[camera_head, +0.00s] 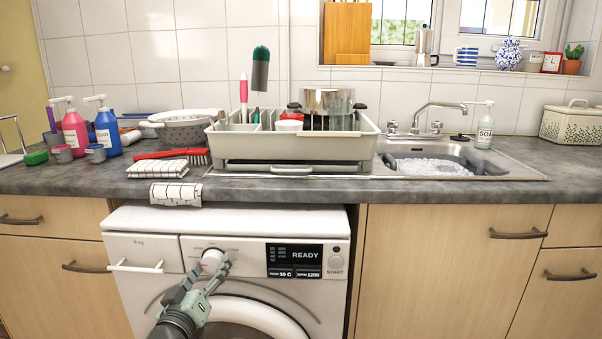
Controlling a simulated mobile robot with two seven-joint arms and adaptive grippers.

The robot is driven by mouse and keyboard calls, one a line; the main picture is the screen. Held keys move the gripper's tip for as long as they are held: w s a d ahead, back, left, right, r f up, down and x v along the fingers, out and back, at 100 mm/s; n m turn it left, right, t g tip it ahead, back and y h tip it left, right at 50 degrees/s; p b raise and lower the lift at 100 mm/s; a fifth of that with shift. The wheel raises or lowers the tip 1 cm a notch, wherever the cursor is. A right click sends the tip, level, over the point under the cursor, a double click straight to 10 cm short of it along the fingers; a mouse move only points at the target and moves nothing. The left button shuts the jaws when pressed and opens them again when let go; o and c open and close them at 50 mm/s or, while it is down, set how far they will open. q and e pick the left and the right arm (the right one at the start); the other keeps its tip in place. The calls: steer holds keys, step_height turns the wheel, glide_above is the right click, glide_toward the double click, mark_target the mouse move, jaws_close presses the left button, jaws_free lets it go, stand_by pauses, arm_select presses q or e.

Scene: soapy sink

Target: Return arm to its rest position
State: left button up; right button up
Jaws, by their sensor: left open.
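My left gripper (209,267) comes up from the bottom left in front of the washing machine (150,250). It is open, with its two fingers pointing up at the white round knob (212,258) on the machine's front panel. One finger is on the knob's left and the other on its right. I cannot tell whether either finger touches the knob. The panel display (295,257) reads READY. My right gripper is not in view.
The machine stands under the counter (80,178), beside wooden cabinets (440,270). Above are a dish rack (290,147), a soapy sink (430,165) and a towel (175,193) hanging over the counter's edge. A detergent drawer handle (135,267) sticks out left of the knob.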

arm_select(q)
steer(key=m, duration=0.4)
steer(key=shift+r+m, duration=0.1)
steer(key=shift+m, duration=0.3)
steer(key=m, duration=0.4)
steer(key=shift+g, duration=0.4)
steer(key=m, duration=0.4)
steer(key=shift+r+y, duration=0.1)
steer(key=shift+y, duration=0.2)
steer(key=m, duration=0.3)
steer(key=shift+m, duration=0.4)
